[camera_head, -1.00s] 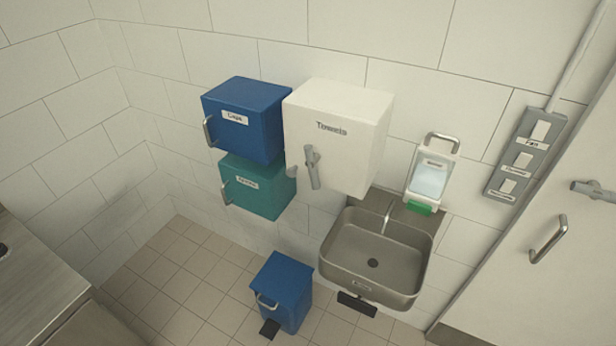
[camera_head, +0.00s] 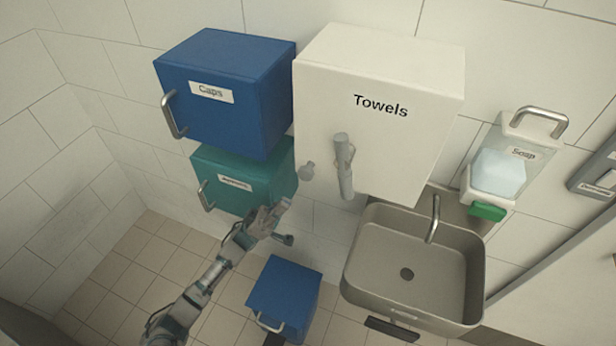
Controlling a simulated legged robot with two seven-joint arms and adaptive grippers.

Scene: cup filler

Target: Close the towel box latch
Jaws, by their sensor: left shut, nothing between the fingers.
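The white towel box (camera_head: 390,75), labelled "Towels", hangs on the wall in the upper middle of the head view. Its grey latch handle (camera_head: 344,165) sits low on the left of the front face and points mostly down. My left gripper (camera_head: 284,204) is shut and empty, in front of the lower right of the teal box, left of and below the latch handle. It is not touching the handle. My right gripper is not in view.
A blue "Caps" box (camera_head: 225,105) hangs left of the towel box, above a teal box (camera_head: 240,170). A metal sink (camera_head: 415,270) is below right, with a soap dispenser (camera_head: 500,165) beside it. A blue bin (camera_head: 285,290) stands on the floor.

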